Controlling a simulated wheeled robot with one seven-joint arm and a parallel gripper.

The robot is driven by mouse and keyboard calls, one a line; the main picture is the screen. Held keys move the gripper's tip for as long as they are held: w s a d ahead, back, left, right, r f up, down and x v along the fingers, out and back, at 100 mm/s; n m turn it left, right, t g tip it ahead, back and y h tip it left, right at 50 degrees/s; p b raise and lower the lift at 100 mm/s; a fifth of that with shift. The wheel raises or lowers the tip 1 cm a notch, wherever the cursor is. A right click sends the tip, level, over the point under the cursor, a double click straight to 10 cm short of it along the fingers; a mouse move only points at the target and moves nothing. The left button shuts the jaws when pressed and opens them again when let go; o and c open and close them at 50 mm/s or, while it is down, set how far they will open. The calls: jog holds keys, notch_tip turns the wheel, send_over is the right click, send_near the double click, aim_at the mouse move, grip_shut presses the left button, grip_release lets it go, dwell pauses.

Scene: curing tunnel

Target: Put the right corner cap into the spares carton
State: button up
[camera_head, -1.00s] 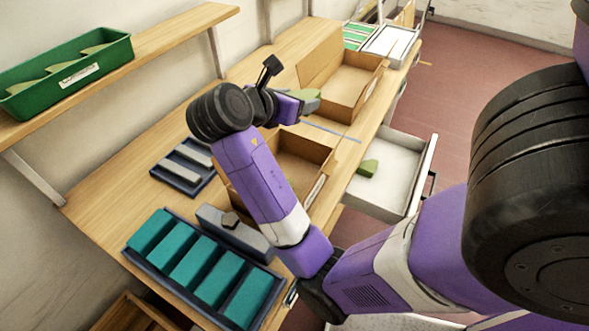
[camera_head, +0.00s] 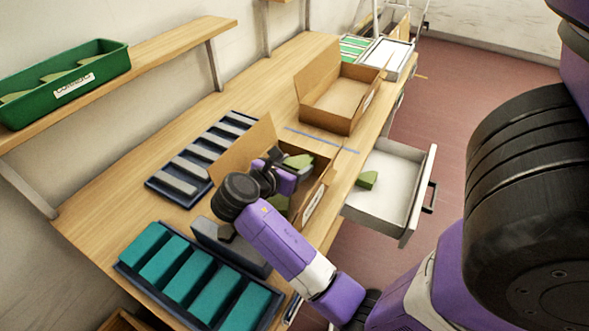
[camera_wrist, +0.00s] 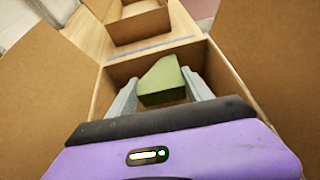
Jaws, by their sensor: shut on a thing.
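A green corner cap (camera_head: 300,161) is held between the fingers of my gripper (camera_head: 290,168). The wrist view shows the cap (camera_wrist: 162,82) with a grey finger on each side of it. My gripper is over the opening of the near cardboard carton (camera_head: 313,203), whose flap stands up behind it. The carton's inner walls surround the cap in the wrist view. A second open carton (camera_head: 340,105) stands farther along the bench, looking empty. The carton labels are too small to read. Another green cap (camera_head: 367,180) lies in the open drawer (camera_head: 395,205).
A tray of teal blocks (camera_head: 125,262) and a tray of grey bars (camera_head: 160,187) lie on the wooden bench. A grey block (camera_head: 228,247) sits beside the near carton. A green bin (camera_head: 100,75) with several caps is on the shelf. A blue line (camera_head: 320,139) runs between the cartons.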

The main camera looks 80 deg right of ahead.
jog(key=shift+f, duration=0.65)
jog(key=shift+f+p, duration=0.3)
jog(key=shift+f, duration=0.3)
jog(key=o, duration=1.3)
jog(key=shift+r+b, duration=0.3)
jog(key=v, duration=1.2)
jog(key=shift+r, duration=0.35)
